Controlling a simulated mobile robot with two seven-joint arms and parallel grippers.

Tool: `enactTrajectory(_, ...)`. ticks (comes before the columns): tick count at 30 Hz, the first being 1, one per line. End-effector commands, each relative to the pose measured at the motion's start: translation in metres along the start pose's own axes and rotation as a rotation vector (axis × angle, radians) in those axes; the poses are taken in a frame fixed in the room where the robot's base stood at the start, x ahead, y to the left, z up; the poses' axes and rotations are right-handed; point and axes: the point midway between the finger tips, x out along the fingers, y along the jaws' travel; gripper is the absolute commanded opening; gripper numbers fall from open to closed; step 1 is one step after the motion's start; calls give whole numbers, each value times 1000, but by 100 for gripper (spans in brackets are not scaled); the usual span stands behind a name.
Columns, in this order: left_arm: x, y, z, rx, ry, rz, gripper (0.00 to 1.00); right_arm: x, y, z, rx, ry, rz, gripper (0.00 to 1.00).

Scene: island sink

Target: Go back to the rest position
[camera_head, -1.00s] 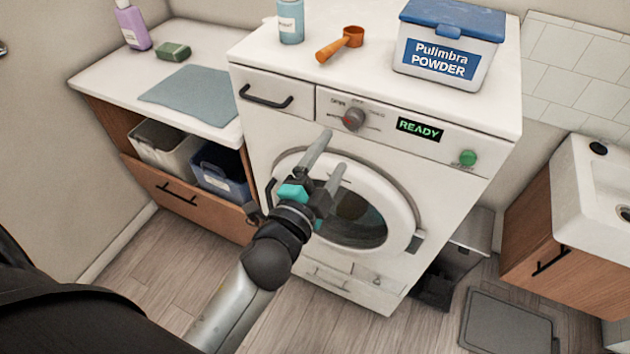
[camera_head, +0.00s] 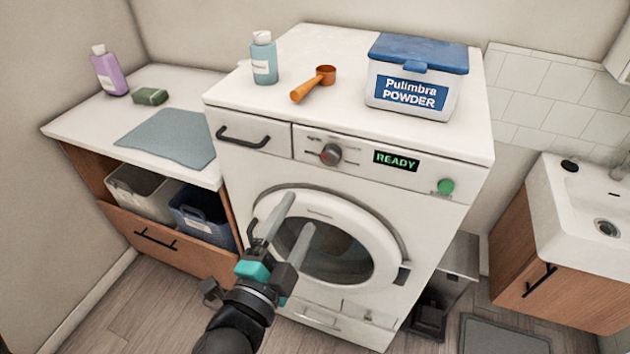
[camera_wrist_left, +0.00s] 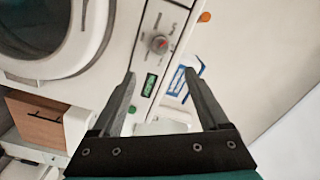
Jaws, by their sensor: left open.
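My left gripper (camera_head: 291,228) is open and empty in front of the washing machine (camera_head: 250,170), over the left part of its round door (camera_head: 388,232). The door looks closed, and its display (camera_head: 396,161) reads READY. In the left wrist view the two fingers (camera_wrist_left: 160,95) are spread with nothing held between them. The machine's knob (camera_wrist_left: 159,43), display and green button show beyond the fingers there. My right gripper is not in view.
On the machine stand a blue bottle (camera_head: 264,60), an orange scoop (camera_head: 313,83) and a powder box (camera_head: 414,80). The left counter holds a purple bottle (camera_head: 110,72), a green sponge (camera_head: 150,96) and a grey cloth (camera_head: 170,137). A sink (camera_head: 580,210) stands right.

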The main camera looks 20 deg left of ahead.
Motion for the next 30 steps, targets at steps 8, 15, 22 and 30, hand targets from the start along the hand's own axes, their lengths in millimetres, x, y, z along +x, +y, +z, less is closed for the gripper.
enactTrajectory(8,2,25,9,-32,-16,44,78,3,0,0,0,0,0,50)
enactTrajectory(15,-6,157,60,-217,-136,283,78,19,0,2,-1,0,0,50)
enactTrajectory(22,-49,289,117,-408,-330,522,78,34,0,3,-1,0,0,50)
enactTrajectory(30,-137,411,184,-590,-635,750,78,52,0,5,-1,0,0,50)
